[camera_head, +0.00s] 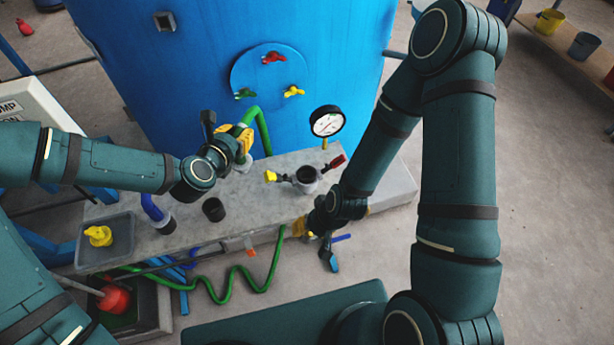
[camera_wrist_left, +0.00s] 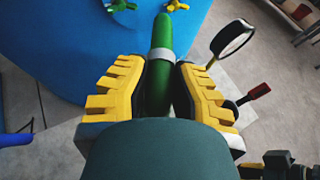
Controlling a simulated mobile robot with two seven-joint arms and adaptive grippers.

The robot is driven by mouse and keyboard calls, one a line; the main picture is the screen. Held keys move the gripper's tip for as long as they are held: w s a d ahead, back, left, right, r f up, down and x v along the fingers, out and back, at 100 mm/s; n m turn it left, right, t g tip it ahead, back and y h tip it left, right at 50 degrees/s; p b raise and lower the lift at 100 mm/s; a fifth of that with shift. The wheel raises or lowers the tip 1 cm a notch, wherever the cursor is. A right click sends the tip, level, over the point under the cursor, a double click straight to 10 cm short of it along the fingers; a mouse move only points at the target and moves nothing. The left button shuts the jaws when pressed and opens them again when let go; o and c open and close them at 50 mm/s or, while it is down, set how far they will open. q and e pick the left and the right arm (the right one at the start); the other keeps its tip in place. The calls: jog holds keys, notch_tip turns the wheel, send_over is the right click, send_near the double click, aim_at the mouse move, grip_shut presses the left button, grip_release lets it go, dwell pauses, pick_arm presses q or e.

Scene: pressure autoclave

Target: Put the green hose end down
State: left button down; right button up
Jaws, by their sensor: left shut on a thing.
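My left gripper (camera_head: 243,138) is above the back of the grey bench, close to the blue tank. It is shut on the green hose end (camera_wrist_left: 161,75), which sits between its yellow fingers in the left wrist view, with a pale grey collar. In the head view the green hose (camera_head: 262,128) arches beside this gripper. My right gripper (camera_head: 300,228) is at the bench's front edge; its fingers are partly hidden, so I cannot tell whether it is open. A wavy green hose stretch (camera_head: 225,292) hangs below the front edge and rises near it.
The grey bench (camera_head: 240,205) holds a black socket (camera_head: 213,209), a blue hose (camera_head: 152,207), a tray (camera_head: 122,233) with a yellow part (camera_head: 98,236), and a fitting (camera_head: 308,178) with red and yellow handles. A gauge (camera_head: 327,121) stands behind. The blue tank (camera_head: 200,70) blocks the back.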

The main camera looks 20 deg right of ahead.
pick_arm(q)
jog(key=s+d+r+m+g+h+p, duration=0.1)
jog(key=s+d+r+m+g+h, duration=0.2)
jog(key=d, duration=0.5)
jog(key=s+d+r+m+g+h+p, duration=0.1)
jog(key=s+d+r+m+g+h, duration=0.2)
jog(key=d, duration=0.6)
jog(key=shift+m+g, duration=0.4)
jog(key=shift+m, duration=0.4)
jog(key=shift+w+f+b, duration=0.15)
jog(key=shift+w+f, duration=0.05)
jog(key=shift+f, duration=1.5)
jog(key=shift+w+f+b, duration=0.15)
jog(key=shift+f, duration=1.55)
jog(key=shift+w+f+b, duration=0.15)
jog(key=shift+w+f, duration=0.05)
jog(key=shift+f, duration=1.5)
jog(key=shift+f, duration=0.3)
jog(key=c, duration=1)
grip_release()
jog(key=shift+o, duration=0.2)
